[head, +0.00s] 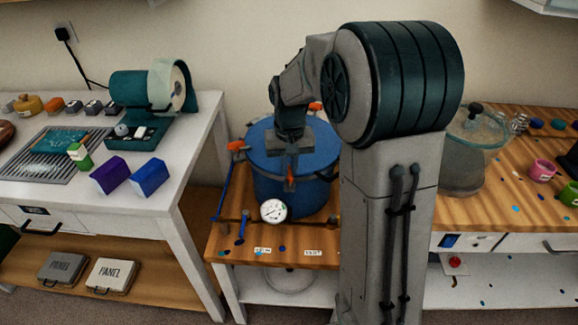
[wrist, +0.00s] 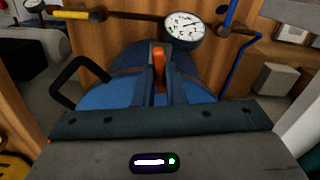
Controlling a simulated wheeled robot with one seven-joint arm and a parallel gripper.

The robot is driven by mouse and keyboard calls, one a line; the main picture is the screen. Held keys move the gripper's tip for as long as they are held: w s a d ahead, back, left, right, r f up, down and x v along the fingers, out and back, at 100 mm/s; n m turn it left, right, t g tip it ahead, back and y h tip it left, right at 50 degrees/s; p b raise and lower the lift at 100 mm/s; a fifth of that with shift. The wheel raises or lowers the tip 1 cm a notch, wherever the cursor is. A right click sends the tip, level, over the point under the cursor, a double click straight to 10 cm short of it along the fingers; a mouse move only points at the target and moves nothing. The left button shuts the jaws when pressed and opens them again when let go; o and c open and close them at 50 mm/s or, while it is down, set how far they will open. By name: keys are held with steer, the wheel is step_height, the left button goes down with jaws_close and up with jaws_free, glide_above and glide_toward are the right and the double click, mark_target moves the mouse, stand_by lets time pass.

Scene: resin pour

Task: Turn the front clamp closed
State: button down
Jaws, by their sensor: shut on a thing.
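The blue pressure pot (head: 268,160) stands on the wooden bench, and its blue top also shows in the wrist view (wrist: 95,97). The front clamp (head: 290,184) is an orange handle on the pot's near side; in the wrist view the orange handle (wrist: 159,70) stands between my fingers. My gripper (head: 291,173) points down over the pot's front edge and is shut on this handle. Another orange clamp (head: 237,146) sticks out at the pot's left, and one (head: 315,106) shows at the back. My arm hides the pot's right side.
A white dial gauge (head: 273,210) sits close in front of the pot, on a pipe with a blue-handled valve (head: 242,227). A white table (head: 150,200) with a roll dispenser stands left. A clear domed vessel (head: 470,150) stands right, behind my arm.

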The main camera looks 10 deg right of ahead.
mark_target(289, 170)
steer(key=shift+m, duration=1.1)
steer(key=c, duration=1.5)
jaws_free()
step_height(289, 170, up, 14)
steer(key=shift+f+p, duration=0.1)
steer(key=shift+p, duration=0.25)
